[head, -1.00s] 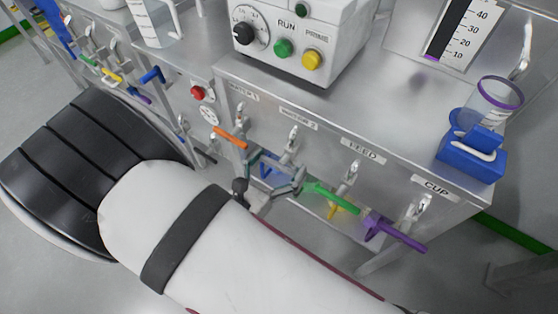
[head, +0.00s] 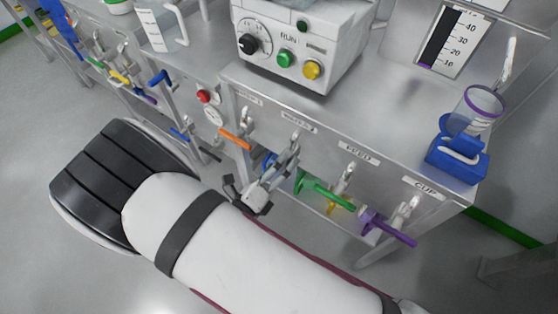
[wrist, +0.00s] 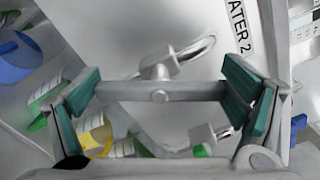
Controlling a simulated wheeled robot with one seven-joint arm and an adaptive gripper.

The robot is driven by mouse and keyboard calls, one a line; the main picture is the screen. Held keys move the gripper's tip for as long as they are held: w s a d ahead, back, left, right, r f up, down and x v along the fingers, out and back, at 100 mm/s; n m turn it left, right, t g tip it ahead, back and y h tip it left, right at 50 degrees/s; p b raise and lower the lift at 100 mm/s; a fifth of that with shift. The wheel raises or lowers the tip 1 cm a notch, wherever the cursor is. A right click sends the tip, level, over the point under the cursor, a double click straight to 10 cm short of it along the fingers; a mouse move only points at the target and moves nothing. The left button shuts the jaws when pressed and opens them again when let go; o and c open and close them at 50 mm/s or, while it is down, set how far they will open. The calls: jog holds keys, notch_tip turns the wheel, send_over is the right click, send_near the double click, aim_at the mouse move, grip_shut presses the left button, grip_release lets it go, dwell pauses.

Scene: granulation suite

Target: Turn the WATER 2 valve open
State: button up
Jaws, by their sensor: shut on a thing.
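The WATER 2 valve (head: 294,142) is a silver fitting on the front panel of the steel bench, under its label (head: 298,122). In the wrist view the label (wrist: 240,28), cut off to "ATER 2", is at upper right. The valve's grey bar handle (wrist: 160,91), with a bolt at its middle, spans between the teal finger pads. My gripper (wrist: 160,95) is shut on this handle, a pad at each end. In the head view my gripper (head: 284,164) is at the panel below the label, and it hides the handle there.
The orange handle (head: 236,140) is just left, and the green FEED handle (head: 327,194) is close on the right. The purple CUP handle (head: 390,228) is further right. A blue holder (head: 457,160) with a clear cup and a control box (head: 290,45) stand on the bench.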

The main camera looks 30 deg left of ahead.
jog(key=n, duration=0.3)
jog(key=n+p, duration=0.1)
jog(key=n, duration=0.1)
jog(key=shift+s+f+n, duration=0.1)
jog(key=shift+f+n, duration=0.15)
jog(key=shift+n, duration=0.05)
dwell(0.4)
jog(key=o, duration=0.9)
jog(key=shift+a, duration=0.1)
jog(key=shift+r, duration=0.1)
